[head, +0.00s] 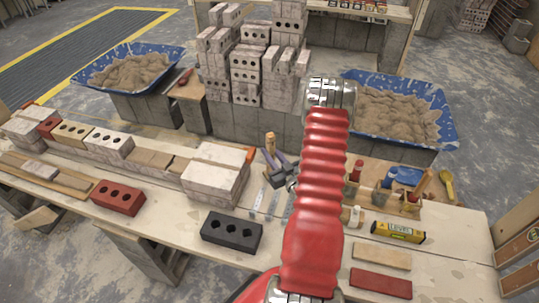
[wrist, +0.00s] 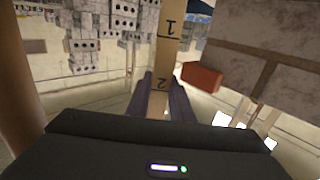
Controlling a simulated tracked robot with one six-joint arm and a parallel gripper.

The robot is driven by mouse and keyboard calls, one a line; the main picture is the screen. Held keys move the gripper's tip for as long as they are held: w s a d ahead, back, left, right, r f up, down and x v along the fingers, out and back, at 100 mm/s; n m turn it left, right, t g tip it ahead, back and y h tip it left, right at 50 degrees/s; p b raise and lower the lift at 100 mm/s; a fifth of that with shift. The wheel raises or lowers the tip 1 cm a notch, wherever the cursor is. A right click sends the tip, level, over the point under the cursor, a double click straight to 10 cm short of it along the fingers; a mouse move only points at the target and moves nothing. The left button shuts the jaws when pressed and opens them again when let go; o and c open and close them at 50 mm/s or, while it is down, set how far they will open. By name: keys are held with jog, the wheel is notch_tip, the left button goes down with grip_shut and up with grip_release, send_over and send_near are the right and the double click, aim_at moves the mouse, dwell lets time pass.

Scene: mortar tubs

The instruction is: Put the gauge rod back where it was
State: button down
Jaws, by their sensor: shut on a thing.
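The gauge rod (wrist: 169,45) is a pale wooden strip with black lines and the numbers 1 and 2. It stands between the purple fingers of my gripper (wrist: 160,98) in the wrist view. In the head view, my gripper (head: 276,160) is shut on the rod, and only the rod's short top end (head: 270,141) shows above the fingers. This is over the middle of the bench, just right of the pale brick stack (head: 215,178). The rod's lower end is hidden, so I cannot tell whether it touches anything.
A wooden tool rack (head: 399,205) stands right of my arm. A yellow level (head: 398,232) lies in front of it. A black brick (head: 231,231) and a red brick (head: 118,197) lie near the front. Blue mortar tubs (head: 130,72) and (head: 398,112) flank stacked bricks (head: 250,65) behind.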

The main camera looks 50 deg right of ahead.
aim_at(271, 135)
jog(key=shift+f, duration=0.3)
dwell(0.4)
jog(key=c, duration=1.5)
grip_release()
jog(key=shift+r, duration=4.95)
